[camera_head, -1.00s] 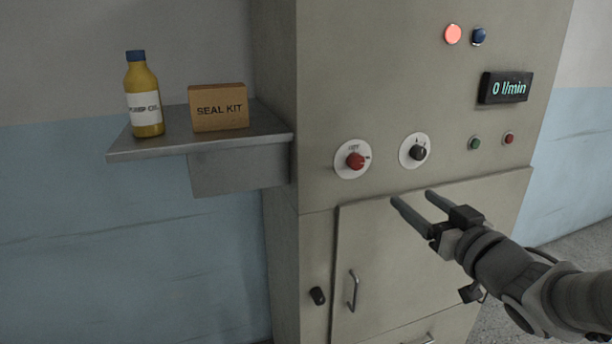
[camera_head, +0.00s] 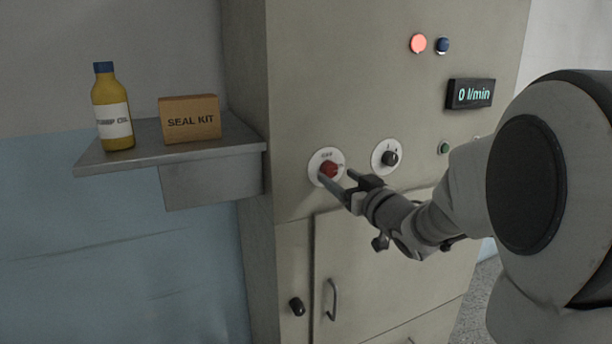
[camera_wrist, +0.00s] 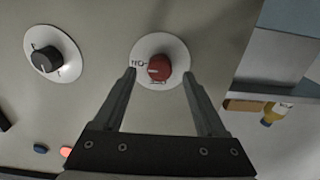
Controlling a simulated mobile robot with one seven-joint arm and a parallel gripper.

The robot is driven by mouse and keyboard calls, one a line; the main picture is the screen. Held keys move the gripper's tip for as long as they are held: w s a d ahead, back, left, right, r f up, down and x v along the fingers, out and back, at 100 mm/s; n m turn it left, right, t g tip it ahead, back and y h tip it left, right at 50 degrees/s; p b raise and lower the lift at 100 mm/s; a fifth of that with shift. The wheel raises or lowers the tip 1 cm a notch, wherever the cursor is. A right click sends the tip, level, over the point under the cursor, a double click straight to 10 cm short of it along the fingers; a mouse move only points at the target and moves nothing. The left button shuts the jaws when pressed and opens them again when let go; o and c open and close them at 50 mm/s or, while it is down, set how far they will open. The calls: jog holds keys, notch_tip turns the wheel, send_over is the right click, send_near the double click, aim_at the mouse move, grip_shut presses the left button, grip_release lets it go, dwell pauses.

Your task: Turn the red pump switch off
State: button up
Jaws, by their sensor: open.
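The red pump switch (camera_head: 331,168) is a round red knob on a white dial on the cabinet front. OFF is printed above it in the head view. In the wrist view, which is turned about upside down, the red knob (camera_wrist: 159,68) has a pale mark that seems to point left, towards the ON label. My gripper (camera_head: 332,178) is at the dial in the head view, partly covering its lower edge. In the wrist view my gripper (camera_wrist: 159,76) is open, with one fingertip on each side of the knob. Contact cannot be told.
A black knob (camera_head: 390,158) on a white dial is close on the right. Above are a lit red lamp (camera_head: 418,44), a blue lamp (camera_head: 442,46) and a display (camera_head: 471,94) reading 0 l/min. A shelf (camera_head: 170,150) with a bottle (camera_head: 112,110) and SEAL KIT box (camera_head: 190,119) juts out left.

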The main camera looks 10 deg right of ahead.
aim_at(330, 170)
jog(key=shift+x, duration=1.3)
grip_shut()
